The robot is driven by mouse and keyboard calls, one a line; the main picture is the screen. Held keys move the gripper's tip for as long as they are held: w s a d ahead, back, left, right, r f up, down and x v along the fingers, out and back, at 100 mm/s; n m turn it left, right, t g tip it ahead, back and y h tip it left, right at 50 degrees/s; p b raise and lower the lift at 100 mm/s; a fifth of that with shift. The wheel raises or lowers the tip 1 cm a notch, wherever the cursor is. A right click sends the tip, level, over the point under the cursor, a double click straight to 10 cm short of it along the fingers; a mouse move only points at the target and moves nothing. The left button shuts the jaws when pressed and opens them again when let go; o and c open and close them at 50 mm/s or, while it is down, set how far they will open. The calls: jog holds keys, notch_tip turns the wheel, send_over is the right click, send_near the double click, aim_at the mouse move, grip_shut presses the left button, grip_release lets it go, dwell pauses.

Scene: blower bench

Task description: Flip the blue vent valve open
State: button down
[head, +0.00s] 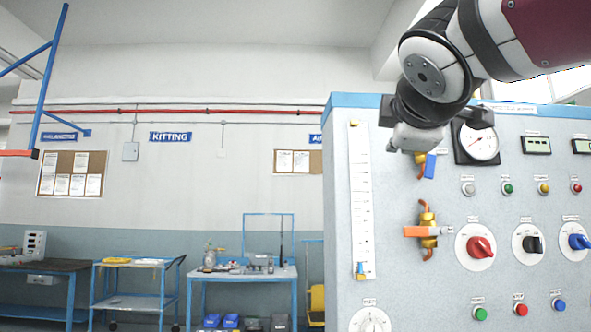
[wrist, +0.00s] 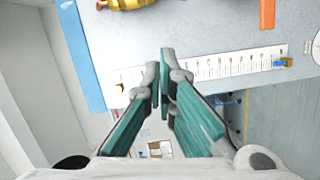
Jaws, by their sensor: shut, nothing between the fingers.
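The blue vent valve's handle (head: 429,166) hangs about vertical on a brass body near the top left of the panel in the head view. My gripper (head: 410,140) is just above and left of it and hides part of the valve. In the wrist view my gripper (wrist: 163,72) is shut, its fingertips together with nothing between them. The valve's brass body (wrist: 125,4) is cut off by the top edge there, apart from the fingertips. The blue handle is not clearly visible in the wrist view.
Below stands another brass valve (head: 428,231) with an orange handle (head: 412,231) pointing left. A white scale strip (head: 361,200) runs down the panel's left side. A gauge (head: 481,142), knobs and buttons are to the right. The panel has a blue top edge (head: 350,100).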

jog(key=shift+v, duration=2.15)
